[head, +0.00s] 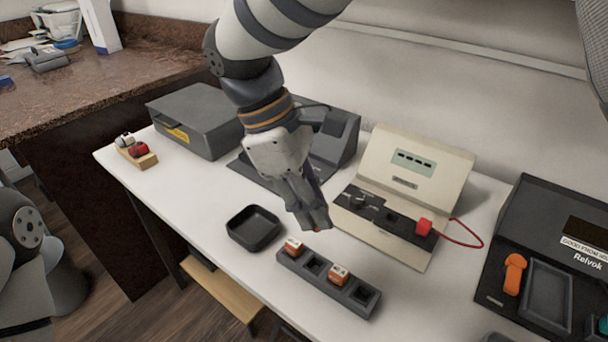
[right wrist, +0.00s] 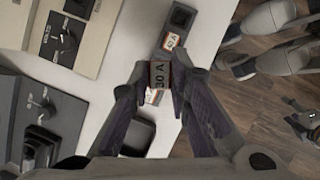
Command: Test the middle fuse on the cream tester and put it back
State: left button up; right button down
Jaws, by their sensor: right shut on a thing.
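My right gripper (head: 316,218) is shut on an orange-and-white fuse (right wrist: 159,76) marked 30 A, seen between the fingertips (right wrist: 160,82) in the right wrist view. It is above the table, behind the dark fuse rack (head: 327,286). The rack holds a fuse (head: 293,246) at its left end and another fuse (head: 338,273) further right. The socket between them and the right-end socket look empty. The cream tester (head: 420,150) stands right of the gripper, with a small display, a dial (head: 357,201) and a red part (head: 424,228) on a red cable. My left gripper is not visible.
A black square tray (head: 254,228) lies left of the rack. A dark device (head: 338,130) and a grey case (head: 197,118) stand behind. A wooden block with red and white pieces (head: 136,152) is at far left. A black Relvok unit (head: 545,255) is at right.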

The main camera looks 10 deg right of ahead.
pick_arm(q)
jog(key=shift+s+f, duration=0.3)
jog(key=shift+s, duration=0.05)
pick_arm(e)
jog(key=shift+f, duration=3.55)
pick_arm(q)
jog(key=shift+b, duration=0.3)
pick_arm(e)
jog(key=shift+f, duration=0.7)
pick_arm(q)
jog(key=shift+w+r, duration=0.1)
pick_arm(e)
jog(key=shift+r, duration=0.1)
jog(key=shift+f, duration=0.5)
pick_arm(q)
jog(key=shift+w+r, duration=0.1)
pick_arm(e)
jog(key=shift+f, duration=0.1)
jog(key=shift+f, duration=0.5)
jog(key=c, duration=1.4)
grip_release()
jog(key=shift+o, duration=0.2)
